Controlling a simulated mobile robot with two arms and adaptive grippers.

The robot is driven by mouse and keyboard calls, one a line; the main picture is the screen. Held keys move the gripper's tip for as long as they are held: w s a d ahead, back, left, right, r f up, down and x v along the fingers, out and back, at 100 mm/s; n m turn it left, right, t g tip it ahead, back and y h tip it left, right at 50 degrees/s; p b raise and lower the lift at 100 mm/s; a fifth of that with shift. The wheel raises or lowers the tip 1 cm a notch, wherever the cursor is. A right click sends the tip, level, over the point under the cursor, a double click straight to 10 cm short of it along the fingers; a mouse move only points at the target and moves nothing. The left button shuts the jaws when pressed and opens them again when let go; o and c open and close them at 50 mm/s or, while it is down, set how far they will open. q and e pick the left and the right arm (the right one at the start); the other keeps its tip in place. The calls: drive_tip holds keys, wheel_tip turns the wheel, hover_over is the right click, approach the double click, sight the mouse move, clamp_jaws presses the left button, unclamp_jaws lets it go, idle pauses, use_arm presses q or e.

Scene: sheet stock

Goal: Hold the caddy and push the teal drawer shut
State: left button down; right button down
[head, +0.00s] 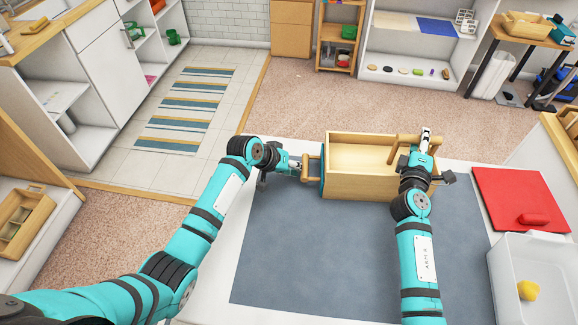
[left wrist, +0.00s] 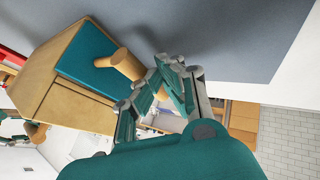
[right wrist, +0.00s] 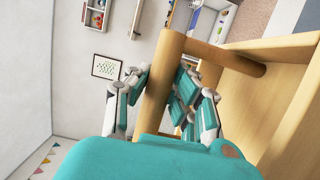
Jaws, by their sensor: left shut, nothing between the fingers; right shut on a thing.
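The caddy (head: 358,187) is an open-topped light wooden box on the grey-blue mat. The teal drawer (left wrist: 90,58) is at its left end, with a wooden handle (left wrist: 124,64) sticking out. Its teal front looks close against the box end; I cannot tell whether a small gap is left. My left gripper (head: 299,165) is shut and empty, its fingertips at the drawer handle; they also show in the left wrist view (left wrist: 165,78). My right gripper (head: 424,146) is shut on the caddy's round wooden handle (right wrist: 158,90) at the right end, partly hiding that end.
The grey-blue mat (head: 300,250) is clear in front of the caddy. To the right lie a red mat (head: 510,190) with a red object (head: 533,219) on it, and a clear bin (head: 500,275) holding a yellow object (head: 528,290). The white table edge is just left of my left gripper.

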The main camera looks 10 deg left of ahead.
use_arm(q)
drive_tip(key=a, duration=0.3)
drive_tip(key=shift+s+a+f, duration=0.25)
drive_tip(key=shift+f, duration=0.15)
use_arm(e)
drive_tip(key=shift+s+f, duration=0.15)
drive_tip(key=shift+f, duration=0.4)
use_arm(q)
drive_tip(key=v, duration=1)
drive_tip(key=shift+a, duration=0.25)
use_arm(e)
drive_tip(key=c, duration=1.2)
unclamp_jaws()
drive_tip(key=shift+c, duration=0.2)
use_arm(q)
drive_tip(key=shift+f, duration=0.1)
use_arm(e)
drive_tip(key=shift+o, duration=0.5)
drive_tip(key=shift+w+r, duration=0.2)
drive_tip(key=v, duration=1.2)
drive_tip(key=shift+o, duration=0.3)
drive_tip(key=shift+f, duration=0.1)
